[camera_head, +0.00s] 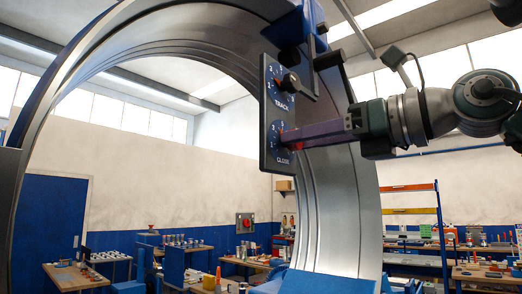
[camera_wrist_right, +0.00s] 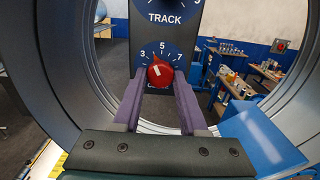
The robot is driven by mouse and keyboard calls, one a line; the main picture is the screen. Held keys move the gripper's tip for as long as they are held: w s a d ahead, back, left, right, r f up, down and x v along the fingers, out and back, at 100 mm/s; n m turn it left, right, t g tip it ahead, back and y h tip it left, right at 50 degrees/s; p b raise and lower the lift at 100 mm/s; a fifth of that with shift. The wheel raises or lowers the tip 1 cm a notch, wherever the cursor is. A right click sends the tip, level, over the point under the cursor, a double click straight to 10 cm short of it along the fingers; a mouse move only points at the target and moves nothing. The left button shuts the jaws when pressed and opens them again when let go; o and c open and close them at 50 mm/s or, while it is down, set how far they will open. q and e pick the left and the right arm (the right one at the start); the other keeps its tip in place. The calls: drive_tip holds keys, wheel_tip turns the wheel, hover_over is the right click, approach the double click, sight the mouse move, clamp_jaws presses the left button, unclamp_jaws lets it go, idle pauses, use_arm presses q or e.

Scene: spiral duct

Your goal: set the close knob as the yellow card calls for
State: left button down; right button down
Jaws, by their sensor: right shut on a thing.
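The close knob is a red knob (camera_wrist_right: 160,74) on a dark blue dial marked 3, 5 and 7 in the right wrist view. Its pointer aims up and slightly left, between 3 and 5. My right gripper (camera_wrist_right: 159,86) is shut on it, a purple finger on each side. In the head view the right gripper (camera_head: 287,138) reaches from the right to the CLOSE dial (camera_head: 281,158), hiding most of the knob. No readable yellow card shows; a yellow patch (camera_wrist_right: 50,162) at the lower left of the wrist view is mostly cut off. My left gripper is out of view.
A large metal ring (camera_head: 335,205) surrounds the panel. Workbenches with tools (camera_head: 75,275) and a shelf rack (camera_head: 408,211) stand farther back.

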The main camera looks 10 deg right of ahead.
idle(0.4)
drive_tip(key=m+p, duration=0.1)
drive_tip(key=m, duration=2)
drive_tip(key=shift+r, duration=0.1)
drive_tip(key=shift+m, duration=0.3)
idle(0.4)
drive_tip(key=shift+c, duration=2.3)
unclamp_jaws()
drive_tip(key=shift+s, duration=0.1)
